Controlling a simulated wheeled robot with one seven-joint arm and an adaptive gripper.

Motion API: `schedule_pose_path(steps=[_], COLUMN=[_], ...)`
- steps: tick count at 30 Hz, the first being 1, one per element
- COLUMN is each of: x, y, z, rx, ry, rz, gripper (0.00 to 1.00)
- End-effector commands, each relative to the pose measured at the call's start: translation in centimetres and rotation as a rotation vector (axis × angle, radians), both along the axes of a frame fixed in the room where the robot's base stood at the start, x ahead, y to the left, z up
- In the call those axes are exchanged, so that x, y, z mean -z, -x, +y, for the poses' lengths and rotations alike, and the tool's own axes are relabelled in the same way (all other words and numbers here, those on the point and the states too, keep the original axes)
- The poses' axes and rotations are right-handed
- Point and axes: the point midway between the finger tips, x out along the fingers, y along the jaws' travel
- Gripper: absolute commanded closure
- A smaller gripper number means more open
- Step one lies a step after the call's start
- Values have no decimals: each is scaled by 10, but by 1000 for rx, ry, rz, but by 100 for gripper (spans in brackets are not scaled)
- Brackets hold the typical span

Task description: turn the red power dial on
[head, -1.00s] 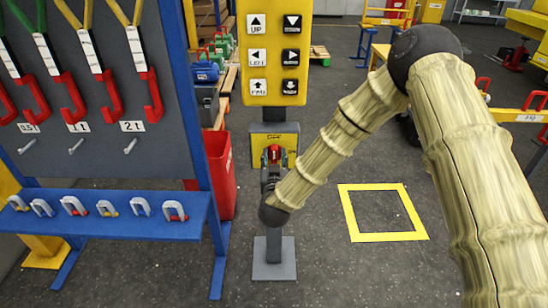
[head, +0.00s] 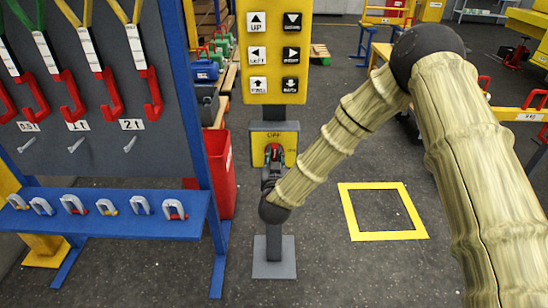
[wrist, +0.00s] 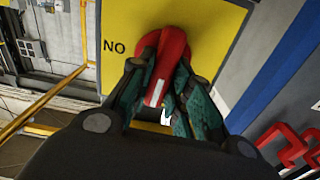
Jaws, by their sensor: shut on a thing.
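The red power dial (head: 274,151) is on a yellow panel (head: 258,138) on the grey post, below the button board. The panel reads OFF above the dial. My gripper (wrist: 156,88) is shut on the dial's handle, with a green-sided finger on each side. In the head view my gripper (head: 272,172) reaches the dial from below and in front, hiding its lower part.
The yellow button board (head: 273,92) stands directly above the dial panel. A blue-framed tool rack (head: 185,110) with hooks and shackles is close on the left. A red bin (head: 220,175) stands behind it. The floor around the yellow square (head: 385,236) on the right is clear.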

Motion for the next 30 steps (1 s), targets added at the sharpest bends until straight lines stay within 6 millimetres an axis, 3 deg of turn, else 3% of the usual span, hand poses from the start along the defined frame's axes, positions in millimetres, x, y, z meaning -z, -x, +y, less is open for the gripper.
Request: schedule_pose_path(steps=[30], x=[8], y=[0], z=[-10], rx=[3], ry=[-887], rz=[-1], gripper=[100])
